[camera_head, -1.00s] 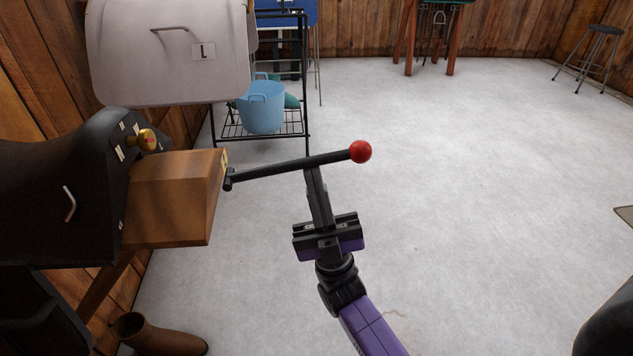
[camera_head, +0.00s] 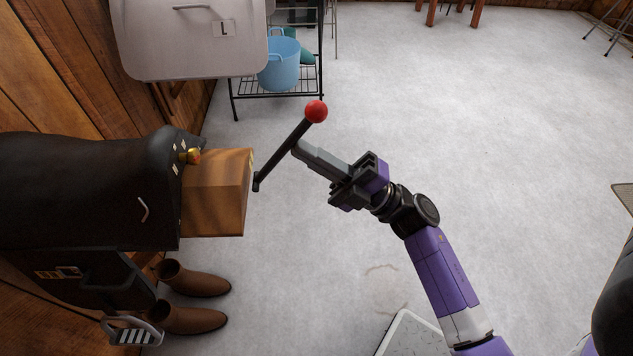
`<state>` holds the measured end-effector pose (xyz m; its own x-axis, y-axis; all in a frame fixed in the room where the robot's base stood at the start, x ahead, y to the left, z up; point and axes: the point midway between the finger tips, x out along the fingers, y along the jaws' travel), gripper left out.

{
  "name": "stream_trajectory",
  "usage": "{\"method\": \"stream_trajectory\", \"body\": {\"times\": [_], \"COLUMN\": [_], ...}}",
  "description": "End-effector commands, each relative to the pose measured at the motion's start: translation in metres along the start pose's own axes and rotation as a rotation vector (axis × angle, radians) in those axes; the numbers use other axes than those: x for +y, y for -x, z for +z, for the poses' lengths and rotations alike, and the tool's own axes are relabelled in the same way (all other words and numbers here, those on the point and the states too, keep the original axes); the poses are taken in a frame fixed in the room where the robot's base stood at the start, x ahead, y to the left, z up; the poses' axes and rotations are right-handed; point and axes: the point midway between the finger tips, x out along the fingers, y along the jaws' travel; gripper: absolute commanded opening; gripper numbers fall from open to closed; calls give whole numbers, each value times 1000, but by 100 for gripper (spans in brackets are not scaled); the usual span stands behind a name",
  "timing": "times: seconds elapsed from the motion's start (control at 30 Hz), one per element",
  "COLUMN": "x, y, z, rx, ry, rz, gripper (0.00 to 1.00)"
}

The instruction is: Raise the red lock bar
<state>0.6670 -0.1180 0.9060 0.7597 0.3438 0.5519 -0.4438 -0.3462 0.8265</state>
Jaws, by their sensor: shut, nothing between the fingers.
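The lock bar is a black rod (camera_head: 279,158) with a red ball (camera_head: 316,111) on its free end. Its lower end is at the end face of the wooden block (camera_head: 219,194) under the saddle. The bar slants up and to the right. My gripper (camera_head: 297,149) is shut and empty, with its fingertips against or very close to the bar's right side, below the ball. Exact contact is hard to tell. The rest of my purple arm reaches in from the lower right.
A black saddle (camera_head: 95,192) with a brass knob (camera_head: 190,156) sits on the block at left. Brown boots (camera_head: 189,319) stand below it. A wire rack (camera_head: 275,91) with a blue bucket (camera_head: 278,66) is behind the bar.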

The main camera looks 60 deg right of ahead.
Motion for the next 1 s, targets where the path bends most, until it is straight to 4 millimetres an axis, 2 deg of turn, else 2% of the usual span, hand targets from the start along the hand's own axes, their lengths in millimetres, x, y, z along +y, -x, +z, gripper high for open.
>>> {"method": "stream_trajectory", "body": {"times": [0.03, 0.33, 0.8, 1.0], "x": [10, 15, 10, 5], "y": [-10, -33, -64, -72], "z": [-3, -8, -14, -15], "rx": [2, 4, 4, 1], "ry": [4, 41, 96, 98], "rz": [-31, -214, -481, -503], "gripper": [0, 0, 0, 0]}}
